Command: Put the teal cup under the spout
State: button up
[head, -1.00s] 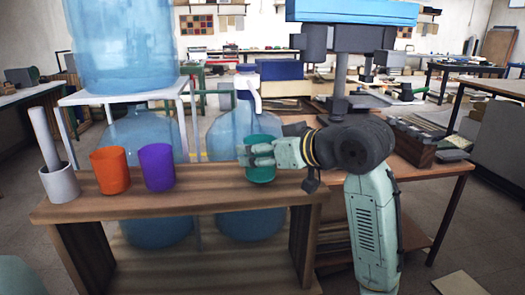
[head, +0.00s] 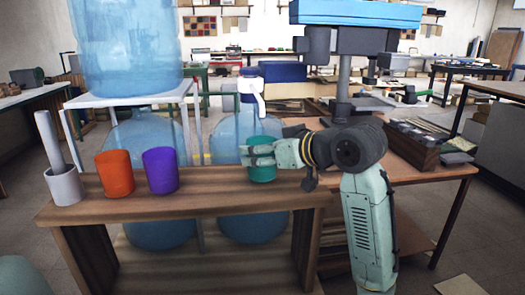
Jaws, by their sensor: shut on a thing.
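The teal cup (head: 263,174) stands upright at the right part of the wooden bench top. My gripper (head: 258,156) reaches in from the right and is shut on the cup, its fingers across the cup's upper side. I cannot tell whether the cup's base touches the wood. The white spout (head: 258,86) sits on top of the large blue bottle (head: 226,137) behind the cup. In the picture it is above the cup, but the cup appears nearer to me than the spout.
On the bench (head: 200,197), a purple cup (head: 160,170), an orange cup (head: 115,173) and a grey mortar with a pestle (head: 64,185) stand left of the teal cup. Another large bottle (head: 122,45) rests on a white stand (head: 130,98). The bench's right end is clear.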

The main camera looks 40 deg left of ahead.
jog(key=shift+f, duration=0.5)
jog(key=o, duration=1.2)
jog(key=shift+o, duration=0.2)
jog(key=v, duration=1.2)
